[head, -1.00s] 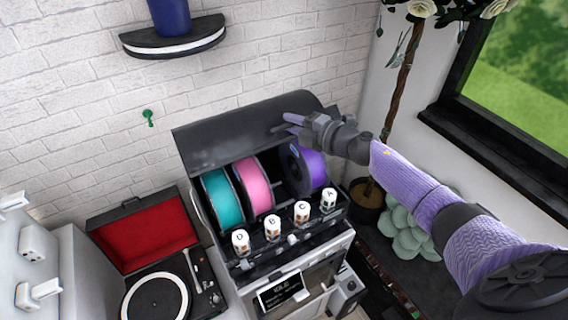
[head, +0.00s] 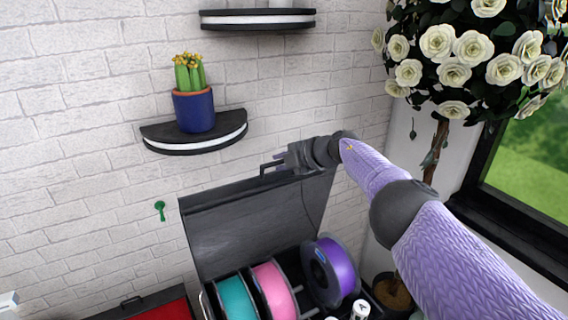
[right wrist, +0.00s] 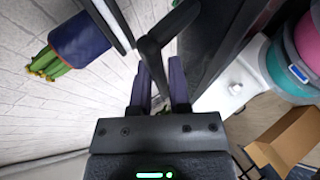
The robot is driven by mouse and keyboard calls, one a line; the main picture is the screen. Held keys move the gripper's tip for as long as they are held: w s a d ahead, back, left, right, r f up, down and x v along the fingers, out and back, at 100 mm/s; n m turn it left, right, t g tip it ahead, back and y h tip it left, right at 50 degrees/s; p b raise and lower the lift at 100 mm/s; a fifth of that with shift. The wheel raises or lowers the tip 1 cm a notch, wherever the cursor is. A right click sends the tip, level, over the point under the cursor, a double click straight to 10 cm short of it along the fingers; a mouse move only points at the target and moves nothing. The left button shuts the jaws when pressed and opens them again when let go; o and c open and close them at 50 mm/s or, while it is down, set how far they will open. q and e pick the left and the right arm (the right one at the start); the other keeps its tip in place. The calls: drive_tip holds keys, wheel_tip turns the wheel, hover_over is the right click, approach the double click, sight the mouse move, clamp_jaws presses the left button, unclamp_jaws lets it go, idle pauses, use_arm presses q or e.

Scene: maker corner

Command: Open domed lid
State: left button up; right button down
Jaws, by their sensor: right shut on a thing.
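The dark domed lid (head: 250,225) is raised and stands nearly upright behind the open spool box, leaning toward the brick wall. Its dark handle (head: 266,167) is at the lid's top edge. My right gripper (head: 280,161) is at that handle. In the right wrist view, the two purple-grey fingers (right wrist: 160,90) are on either side of the dark handle bar (right wrist: 154,52), shut on it; the lid's dark surface (right wrist: 210,40) is beside them. My left gripper is in neither view.
Teal (head: 236,298), pink (head: 272,290) and purple (head: 333,270) spools sit in the box. A shelf (head: 195,140) with a potted cactus (head: 194,108) juts from the wall above the lid. A rose tree (head: 455,60) stands at the right.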

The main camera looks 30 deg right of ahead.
drive_tip(key=shift+f, duration=0.1)
idle(0.3)
drive_tip(key=c, duration=0.6)
unclamp_jaws()
drive_tip(key=shift+w+a, duration=0.1)
drive_tip(key=shift+c, duration=0.2)
drive_tip(key=p+v, duration=0.1)
drive_tip(key=p, duration=0.2)
drive_tip(key=p+v, duration=0.2)
drive_tip(key=p, duration=0.1)
drive_tip(key=shift+r+p, duration=0.35)
drive_tip(key=shift+r, duration=0.1)
drive_tip(key=p+v, duration=0.1)
drive_tip(key=v, duration=0.5)
drive_tip(key=shift+s, duration=0.4)
drive_tip(key=shift+d+f, duration=0.15)
drive_tip(key=shift+d, duration=0.1)
